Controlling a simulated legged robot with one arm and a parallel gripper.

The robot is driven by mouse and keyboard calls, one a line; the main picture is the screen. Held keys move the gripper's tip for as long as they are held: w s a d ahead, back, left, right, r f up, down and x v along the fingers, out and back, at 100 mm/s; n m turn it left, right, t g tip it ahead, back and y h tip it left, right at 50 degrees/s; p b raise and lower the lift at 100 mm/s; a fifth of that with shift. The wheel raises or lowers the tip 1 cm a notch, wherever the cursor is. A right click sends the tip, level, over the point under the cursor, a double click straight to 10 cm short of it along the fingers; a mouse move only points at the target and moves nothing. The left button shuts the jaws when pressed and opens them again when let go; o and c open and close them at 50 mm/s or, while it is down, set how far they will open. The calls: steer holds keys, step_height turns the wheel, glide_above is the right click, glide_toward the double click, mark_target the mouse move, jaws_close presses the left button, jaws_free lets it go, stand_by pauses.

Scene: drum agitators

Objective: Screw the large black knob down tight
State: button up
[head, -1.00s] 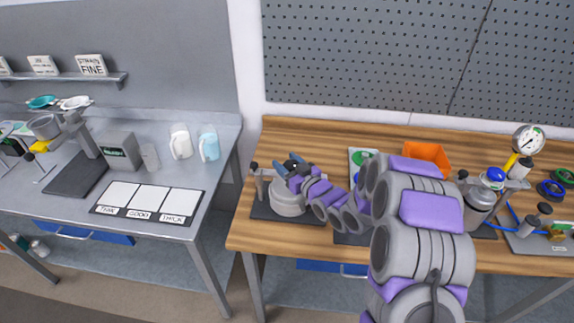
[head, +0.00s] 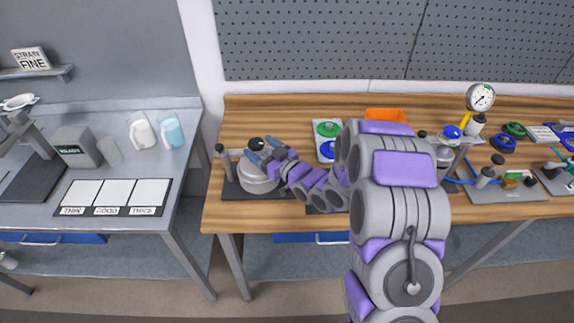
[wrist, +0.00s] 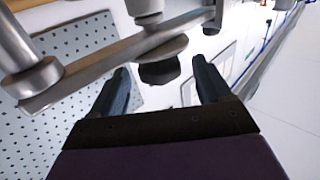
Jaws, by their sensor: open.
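The large black knob (head: 256,144) stands above a round grey pot (head: 258,178) at the left end of the wooden bench. In the wrist view the dark knob (wrist: 160,72) sits beneath a metal crossbar (wrist: 115,68). My gripper (head: 262,152) is at the knob, reaching in from the right. Its two blue-grey fingers are open, and in the wrist view the gripper (wrist: 161,66) has one finger on each side of the knob, with visible gaps. I cannot tell exactly how deep the knob lies between the fingers.
A green and blue button panel (head: 328,138) and an orange bin (head: 386,115) lie behind my arm. A grey metal table (head: 150,220) stands left, across a gap.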

steer(key=p+v, duration=0.3)
steer(key=v, duration=0.9)
steer(key=shift+s+d, duration=0.2)
steer(key=shift+d, duration=0.05)
steer(key=shift+w, duration=0.1)
